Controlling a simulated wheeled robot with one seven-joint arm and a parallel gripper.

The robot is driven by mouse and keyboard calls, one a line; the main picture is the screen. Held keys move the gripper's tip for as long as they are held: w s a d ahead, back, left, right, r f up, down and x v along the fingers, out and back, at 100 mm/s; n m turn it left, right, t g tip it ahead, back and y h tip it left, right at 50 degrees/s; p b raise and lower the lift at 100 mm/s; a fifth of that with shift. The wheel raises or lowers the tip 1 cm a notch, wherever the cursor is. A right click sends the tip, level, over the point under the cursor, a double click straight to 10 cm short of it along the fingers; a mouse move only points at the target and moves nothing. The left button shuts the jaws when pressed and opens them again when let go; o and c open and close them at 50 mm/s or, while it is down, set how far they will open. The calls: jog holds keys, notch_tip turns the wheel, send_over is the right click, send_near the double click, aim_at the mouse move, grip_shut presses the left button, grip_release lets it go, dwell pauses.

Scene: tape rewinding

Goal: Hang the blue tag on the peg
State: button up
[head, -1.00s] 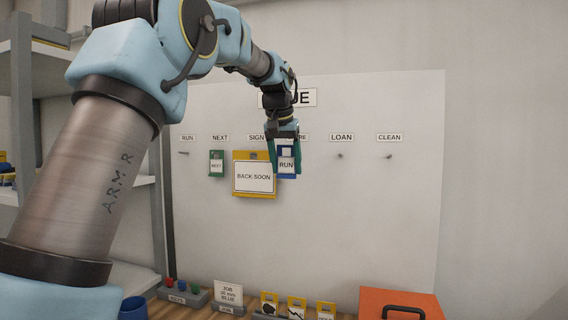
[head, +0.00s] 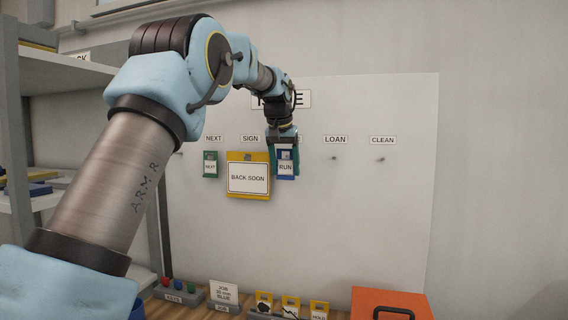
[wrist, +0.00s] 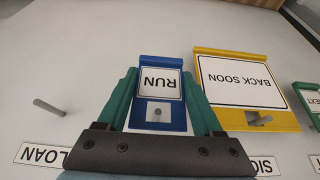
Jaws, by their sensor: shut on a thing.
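The blue tag (head: 286,171) reads RUN on a white card and hangs upright in front of the white board. My gripper (head: 284,160) is shut on it, one green finger along each side edge. In the wrist view, which is upside down, the blue tag (wrist: 175,80) sits between my fingers. A grey peg end (wrist: 157,114) shows at the opening near its top edge. I cannot tell how far the peg passes through the tag. The label above this spot is mostly hidden behind my gripper in the head view.
A yellow BACK SOON tag (head: 248,176) hangs close on the left, with a green NEXT tag (head: 210,165) beyond it. Bare pegs under LOAN (head: 334,158) and CLEAN (head: 382,159) stand to the right. An orange box (head: 400,301) and small tag holders stand below.

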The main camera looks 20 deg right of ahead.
jog(key=shift+w+d+p, duration=0.65)
jog(key=shift+w+p, duration=0.1)
jog(key=shift+p, duration=0.05)
jog(key=shift+w+d+f, duration=0.45)
jog(key=shift+w+f, duration=0.05)
jog(key=shift+w, duration=0.05)
jog(key=o, duration=1.3)
jog(key=shift+o, duration=0.2)
